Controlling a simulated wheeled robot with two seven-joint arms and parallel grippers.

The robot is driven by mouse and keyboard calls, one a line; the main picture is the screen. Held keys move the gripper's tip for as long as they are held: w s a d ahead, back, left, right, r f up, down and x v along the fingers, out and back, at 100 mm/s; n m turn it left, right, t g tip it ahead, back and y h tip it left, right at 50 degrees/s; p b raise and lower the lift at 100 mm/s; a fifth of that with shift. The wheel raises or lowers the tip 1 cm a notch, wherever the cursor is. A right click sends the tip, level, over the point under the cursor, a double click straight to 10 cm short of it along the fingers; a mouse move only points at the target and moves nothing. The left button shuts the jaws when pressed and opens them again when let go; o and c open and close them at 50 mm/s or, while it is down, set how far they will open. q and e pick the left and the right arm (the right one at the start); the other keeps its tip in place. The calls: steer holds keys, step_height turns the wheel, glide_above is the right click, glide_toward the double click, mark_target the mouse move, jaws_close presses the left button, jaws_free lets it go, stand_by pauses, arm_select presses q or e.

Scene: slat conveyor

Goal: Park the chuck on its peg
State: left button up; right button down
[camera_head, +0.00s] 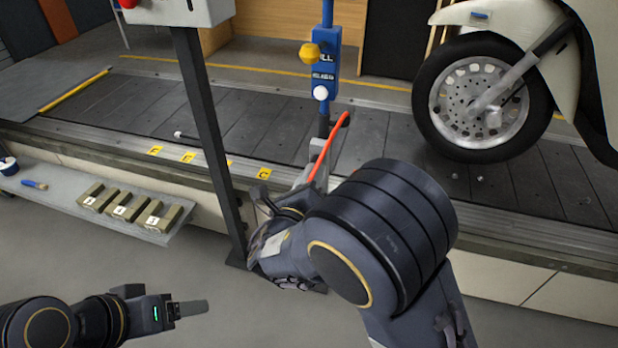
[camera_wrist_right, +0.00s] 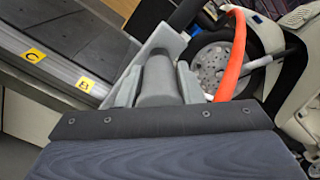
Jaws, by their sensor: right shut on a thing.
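My right gripper (camera_head: 312,178) is above the near edge of the slat conveyor, in front of the blue post (camera_head: 324,75). In the right wrist view it is shut on a grey cylindrical piece (camera_wrist_right: 157,80), which looks like the chuck. An orange-red hose (camera_head: 328,150) rises beside the fingers; it also curves past them in the right wrist view (camera_wrist_right: 235,55). The blue post carries a yellow knob (camera_head: 309,53) and a white round end (camera_head: 320,93); I cannot tell which part is the peg. My left gripper (camera_head: 187,309) is low at the left, its jaw gap not visible.
A scooter wheel (camera_head: 480,98) stands on the conveyor (camera_head: 240,112) at the right. A dark upright (camera_head: 205,120) stands left of my right arm. Labelled blocks (camera_head: 128,206) and a blue-handled brush (camera_head: 34,184) lie on a low shelf (camera_head: 70,206).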

steer(key=shift+w, duration=0.2)
steer(key=c, duration=0.9)
jaws_free()
steer(key=shift+s, duration=0.1)
